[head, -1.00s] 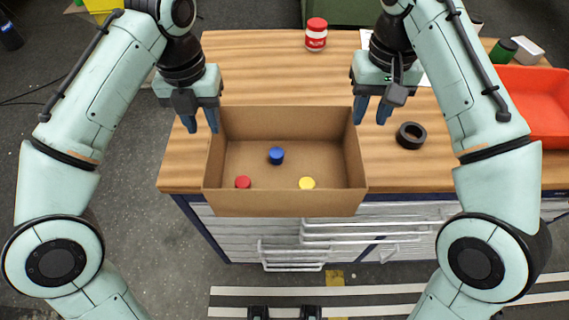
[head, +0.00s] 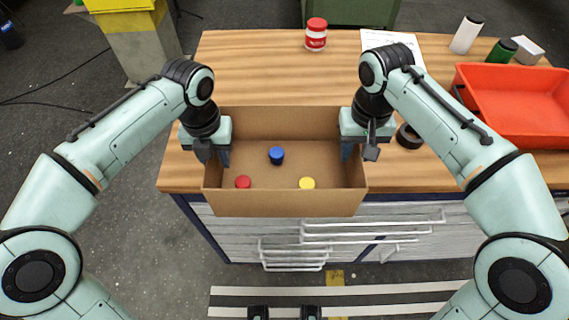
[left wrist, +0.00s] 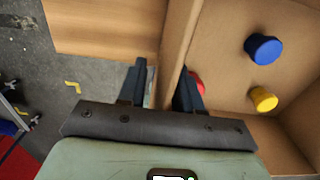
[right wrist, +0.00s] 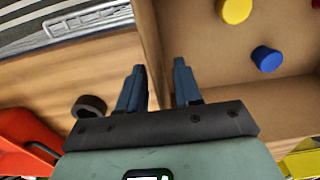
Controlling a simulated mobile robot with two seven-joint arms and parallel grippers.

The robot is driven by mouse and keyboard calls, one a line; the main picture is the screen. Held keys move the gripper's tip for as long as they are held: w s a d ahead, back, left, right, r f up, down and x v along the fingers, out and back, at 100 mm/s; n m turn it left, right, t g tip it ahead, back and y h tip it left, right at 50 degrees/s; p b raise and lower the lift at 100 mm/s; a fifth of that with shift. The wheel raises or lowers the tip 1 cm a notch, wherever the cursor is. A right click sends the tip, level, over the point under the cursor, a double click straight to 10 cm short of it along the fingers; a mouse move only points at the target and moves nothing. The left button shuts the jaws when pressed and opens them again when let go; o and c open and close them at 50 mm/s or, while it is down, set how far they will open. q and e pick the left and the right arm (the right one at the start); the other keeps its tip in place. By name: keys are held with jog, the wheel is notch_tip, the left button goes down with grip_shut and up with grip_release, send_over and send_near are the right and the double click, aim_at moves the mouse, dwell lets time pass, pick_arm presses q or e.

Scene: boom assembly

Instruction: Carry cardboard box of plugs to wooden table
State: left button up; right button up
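The open cardboard box (head: 285,203) sits on the wooden table (head: 255,60), and its front wall reaches past the table's front edge. Inside are a blue plug (head: 276,155), a red plug (head: 243,182) and a yellow plug (head: 307,183). My left gripper (head: 217,158) is at the box's left wall, open, with one finger outside and one inside; the left wrist view shows the wall between the fingers (left wrist: 160,90). My right gripper (head: 353,152) is at the right wall, likewise open with its fingers on either side of it (right wrist: 158,88).
A dark ring (head: 408,137) lies just right of my right gripper. A red tray (head: 515,105) stands on the right, with a white bottle (head: 467,34) behind it. A red-and-white jar (head: 316,35) stands at the back. The table's back left is clear.

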pick_arm(q)
grip_shut()
pick_arm(e)
grip_shut()
